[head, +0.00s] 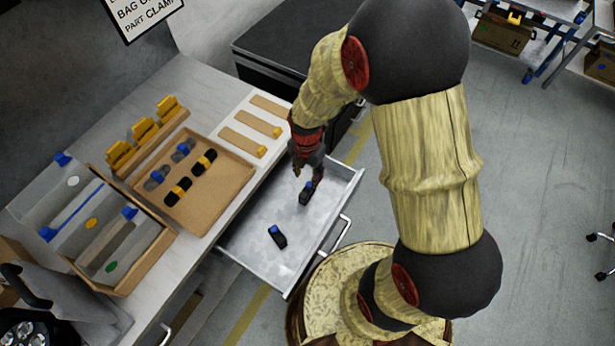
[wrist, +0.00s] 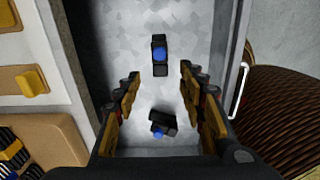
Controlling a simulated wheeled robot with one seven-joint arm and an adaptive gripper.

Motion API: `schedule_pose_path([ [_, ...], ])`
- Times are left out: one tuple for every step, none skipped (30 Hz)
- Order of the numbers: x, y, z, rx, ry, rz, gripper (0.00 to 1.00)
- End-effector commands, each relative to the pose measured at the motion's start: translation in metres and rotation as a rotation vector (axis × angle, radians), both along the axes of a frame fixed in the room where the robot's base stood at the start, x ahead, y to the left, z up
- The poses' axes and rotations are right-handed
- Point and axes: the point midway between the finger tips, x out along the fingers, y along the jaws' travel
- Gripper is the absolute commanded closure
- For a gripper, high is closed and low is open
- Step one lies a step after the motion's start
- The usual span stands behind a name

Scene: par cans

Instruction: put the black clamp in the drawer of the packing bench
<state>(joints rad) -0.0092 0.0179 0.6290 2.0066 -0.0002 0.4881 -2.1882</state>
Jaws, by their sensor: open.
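Two black clamps with blue spots lie in the open drawer (head: 250,245). In the head view one clamp (head: 306,193) is close below my gripper (head: 307,172), and the other clamp (head: 277,236) is nearer the drawer's lower-left part. In the wrist view one clamp (wrist: 160,56) is beyond the fingertips of my gripper (wrist: 161,78); the other clamp (wrist: 161,124) lies tilted lower down, between the lines of the fingers. My gripper is open, pointing down over the drawer, with nothing held. The height between its tips and the drawer floor is hard to tell.
The packing bench (head: 200,80) carries a wooden tray (head: 215,205) of black clamps, some with yellow bands, a divided bin (head: 160,245) and tan strips with yellow parts. The drawer handle (head: 342,233) juts out beside my base. A dark cabinet (head: 275,50) stands behind.

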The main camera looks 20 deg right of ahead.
Motion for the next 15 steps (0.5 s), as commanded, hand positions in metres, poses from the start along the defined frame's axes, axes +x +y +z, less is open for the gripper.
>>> schedule_pose_path([
  [0.001, 0.000, 0.005, 0.000, -0.005, -0.009, 0.59],
  [0.001, 0.000, 0.009, 0.000, -0.009, -0.022, 0.59],
  [0.003, 0.000, 0.016, 0.000, -0.017, -0.052, 0.59],
  [0.003, 0.000, 0.024, 0.002, -0.026, -0.085, 0.59],
  [0.004, 0.000, 0.033, 0.003, -0.036, -0.126, 0.59],
  [0.005, 0.000, 0.048, 0.005, -0.055, -0.195, 0.59],
  [0.005, 0.000, 0.060, 0.009, -0.069, -0.256, 0.59],
  [0.005, -0.001, 0.074, 0.015, -0.086, -0.324, 0.59],
  [0.003, -0.001, 0.094, 0.024, -0.108, -0.422, 0.59],
  [0.001, -0.001, 0.109, 0.032, -0.125, -0.500, 0.59],
  [-0.002, -0.001, 0.123, 0.043, -0.142, -0.579, 0.59],
  [-0.006, -0.001, 0.142, 0.059, -0.161, -0.682, 0.59],
  [-0.009, -0.001, 0.156, 0.072, -0.179, -0.761, 0.59],
  [-0.014, -0.002, 0.169, 0.086, -0.191, -0.838, 0.59],
  [-0.020, -0.002, 0.186, 0.108, -0.209, -0.942, 0.59],
])
